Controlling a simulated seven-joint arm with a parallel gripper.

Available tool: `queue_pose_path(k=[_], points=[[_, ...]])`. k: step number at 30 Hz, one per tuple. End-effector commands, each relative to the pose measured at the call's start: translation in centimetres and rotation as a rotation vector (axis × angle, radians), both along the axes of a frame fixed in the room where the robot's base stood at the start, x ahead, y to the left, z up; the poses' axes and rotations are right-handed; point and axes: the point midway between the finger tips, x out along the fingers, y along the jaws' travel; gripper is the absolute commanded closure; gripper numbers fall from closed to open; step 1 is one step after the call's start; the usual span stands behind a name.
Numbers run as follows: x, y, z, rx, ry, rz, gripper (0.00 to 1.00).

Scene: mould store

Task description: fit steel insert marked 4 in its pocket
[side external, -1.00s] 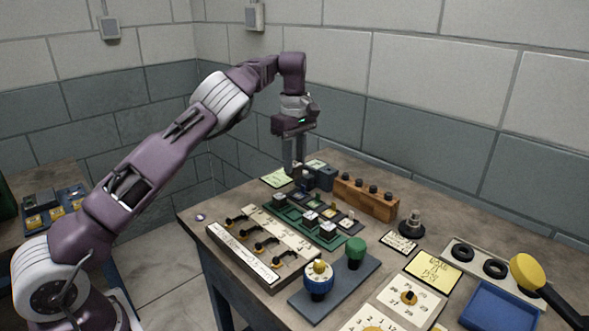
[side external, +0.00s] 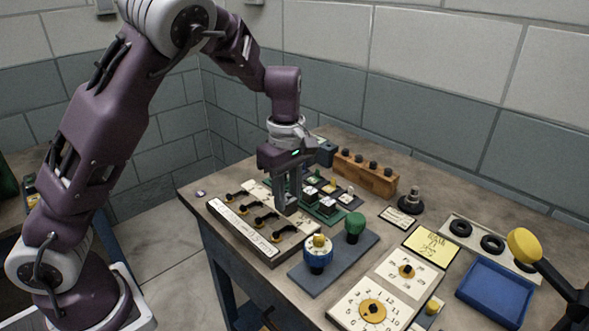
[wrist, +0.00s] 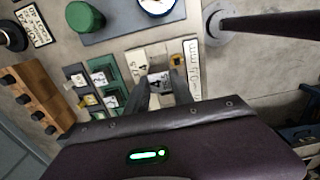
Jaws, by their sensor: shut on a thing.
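My gripper (side external: 286,208) points down over the cream board (side external: 247,227), which has several black-and-yellow clamps and a printed strip along its front edge. In the wrist view its two fingers (wrist: 161,80) are shut on a small grey steel insert (wrist: 158,83) with a pale marked top, which seems to read 4. The number 4 also seems printed on the board close by. The fingers hide the pocket below, and I cannot tell whether the insert touches the board. In the side view the insert is hidden by the fingers.
The green tray (side external: 323,217) with several small blocks lies just behind. A blue-grey plate with a blue dial (side external: 318,254) and a green knob (side external: 354,227) stands close to the right. A wooden block with black pegs (side external: 365,175) is at the back.

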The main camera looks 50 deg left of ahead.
Motion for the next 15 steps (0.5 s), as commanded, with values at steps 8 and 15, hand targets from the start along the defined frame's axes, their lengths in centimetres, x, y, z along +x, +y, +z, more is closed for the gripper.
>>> queue_pose_path(k=[8, 15], points=[[-0.3, -0.1, -2.7, 0.0, 0.003, 0.0, 1.0], [-0.2, 0.0, -4.8, 0.0, 0.002, 0.001, 1.0]])
